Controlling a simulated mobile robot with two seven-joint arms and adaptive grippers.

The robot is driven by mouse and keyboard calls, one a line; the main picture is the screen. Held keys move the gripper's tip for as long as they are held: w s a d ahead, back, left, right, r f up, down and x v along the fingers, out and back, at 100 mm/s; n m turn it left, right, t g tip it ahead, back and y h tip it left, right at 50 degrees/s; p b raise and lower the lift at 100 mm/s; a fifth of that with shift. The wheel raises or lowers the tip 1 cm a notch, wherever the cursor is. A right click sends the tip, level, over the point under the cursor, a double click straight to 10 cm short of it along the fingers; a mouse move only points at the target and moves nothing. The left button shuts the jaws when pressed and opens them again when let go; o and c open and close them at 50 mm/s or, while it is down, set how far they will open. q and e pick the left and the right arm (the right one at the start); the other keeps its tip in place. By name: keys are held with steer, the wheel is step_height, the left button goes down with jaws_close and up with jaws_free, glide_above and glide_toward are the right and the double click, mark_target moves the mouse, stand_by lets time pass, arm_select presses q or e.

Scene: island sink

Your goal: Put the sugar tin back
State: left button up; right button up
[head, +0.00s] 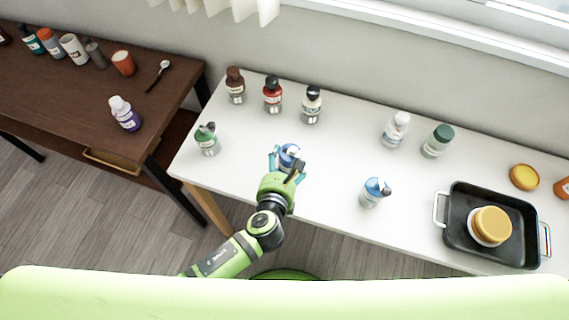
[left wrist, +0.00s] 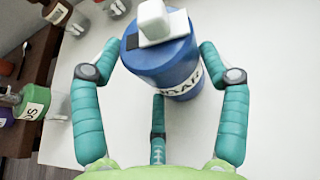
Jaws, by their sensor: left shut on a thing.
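The sugar tin (head: 290,151) is a blue container near the front left part of the white table. In the left wrist view the tin (left wrist: 162,57) shows a white knob on its lid and a partly hidden white label with dark letters. My left gripper (head: 287,160) is shut on it, with teal fingers around its sides. The fingers hide part of the tin in the head view. The tin looks upright; I cannot tell whether its base touches the table. My right gripper is not in view.
On the white table (head: 335,160) stand a green-topped jar (head: 207,140), brown (head: 235,87), red (head: 272,95) and black-topped (head: 312,105) bottles, and a blue-topped jar (head: 374,192). A black pan (head: 461,218) holds a yellow-lidded jar. The dark table (head: 75,92) is at left. The white table's middle is clear.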

arm_select(q)
steer(key=shift+f, duration=0.25)
steer(key=o, duration=1)
steer(key=shift+c, duration=0.2)
steer(key=shift+r, duration=0.1)
steer(key=shift+s, duration=0.35)
steer(key=v, duration=1.1)
steer(key=shift+r, duration=0.15)
steer(key=shift+s, duration=0.1)
